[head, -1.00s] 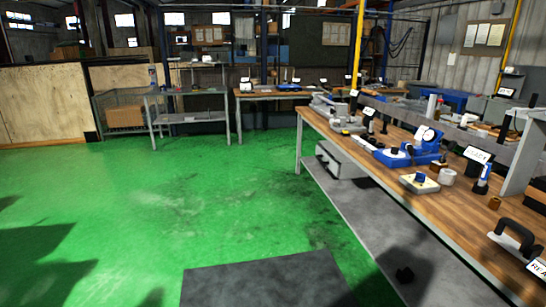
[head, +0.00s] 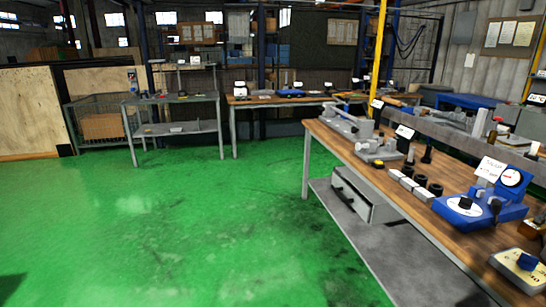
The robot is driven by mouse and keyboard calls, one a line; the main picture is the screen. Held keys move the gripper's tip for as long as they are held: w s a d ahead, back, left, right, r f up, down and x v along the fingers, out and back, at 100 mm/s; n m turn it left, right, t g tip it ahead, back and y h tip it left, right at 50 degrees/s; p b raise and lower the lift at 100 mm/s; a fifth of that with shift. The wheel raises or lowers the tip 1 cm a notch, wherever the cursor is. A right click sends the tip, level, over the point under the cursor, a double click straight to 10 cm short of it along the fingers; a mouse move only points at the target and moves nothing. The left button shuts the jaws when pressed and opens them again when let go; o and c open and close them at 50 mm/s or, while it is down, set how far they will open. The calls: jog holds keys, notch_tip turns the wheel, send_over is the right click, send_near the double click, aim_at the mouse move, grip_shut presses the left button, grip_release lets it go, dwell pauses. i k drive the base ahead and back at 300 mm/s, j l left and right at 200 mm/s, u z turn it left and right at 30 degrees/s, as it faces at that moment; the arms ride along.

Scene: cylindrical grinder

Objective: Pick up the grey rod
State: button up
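I cannot make out the grey rod for certain in the head view; the small items on the benches and the cart are too small to tell apart. A wooden-topped workbench (head: 331,136) runs along the right side with several tools and parts on it. A grey metal cart (head: 208,97) stands at the back left with small items on its shelves. Another wooden bench (head: 240,101) stands at the back beside the cart. My gripper is not in view.
A blue gauge stand (head: 480,211) with a round dial sits on the right workbench. A grey drawer unit (head: 362,202) is on that bench's lower shelf. A wire cage (head: 80,118) stands at the back left. The green floor (head: 190,225) is clear in the middle.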

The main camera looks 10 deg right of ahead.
aim_at(412, 148)
jog(key=i+j+z, duration=0.2)
jog(key=i+z, duration=0.25)
jog(key=i, duration=0.3)
jog(key=i+j+z, duration=0.5)
jog(key=i, duration=0.2)
jog(key=i+j+z, duration=0.45)
jog(key=i+j, duration=0.2)
